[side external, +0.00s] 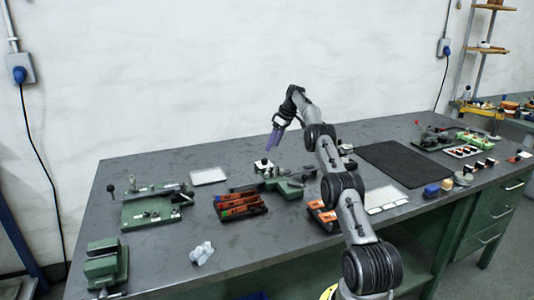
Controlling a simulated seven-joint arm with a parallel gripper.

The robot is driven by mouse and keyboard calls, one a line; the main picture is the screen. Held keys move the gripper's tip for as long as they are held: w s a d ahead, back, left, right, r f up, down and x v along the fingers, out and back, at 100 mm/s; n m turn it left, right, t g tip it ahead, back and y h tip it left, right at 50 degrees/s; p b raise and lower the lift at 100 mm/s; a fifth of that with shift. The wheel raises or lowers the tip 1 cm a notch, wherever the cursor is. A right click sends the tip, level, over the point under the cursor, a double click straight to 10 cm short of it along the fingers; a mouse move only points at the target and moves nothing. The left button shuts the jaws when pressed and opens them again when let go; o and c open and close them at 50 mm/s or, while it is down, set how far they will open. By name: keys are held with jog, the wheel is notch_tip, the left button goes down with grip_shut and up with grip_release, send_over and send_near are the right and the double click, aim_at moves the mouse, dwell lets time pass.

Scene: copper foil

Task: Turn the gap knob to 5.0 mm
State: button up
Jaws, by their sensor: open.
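My gripper (272,141) hangs above the middle of the bench with its purple fingers pointing down. It is open, and I see nothing between the fingers. Below it stands a green bench device (288,187) with a white and dark part at its back; the gripper is apart from it. Another green device (150,208) with a lever and small knobs stands at the left. The gap knob and its scale are too small to make out, and I cannot tell which device carries them. My arm covers part of the bench to the right of the middle device.
A dark tray with orange parts (240,207) lies in front of the middle device. A green vise (105,266), crumpled clear material (202,252) and a white sheet (208,176) are to the left. A black mat (392,163) lies right. Bare grey bench (160,172) shows between.

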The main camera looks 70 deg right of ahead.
jog(key=m, duration=0.2)
jog(key=m+g+h, duration=0.4)
jog(key=m+h, duration=0.1)
jog(key=m, duration=0.8)
send_near(264, 160)
jog(key=x, duration=0.9)
jog(key=shift+d+r, duration=0.15)
jog(key=shift+d, duration=0.05)
jog(key=shift+y, duration=0.3)
grip_shut()
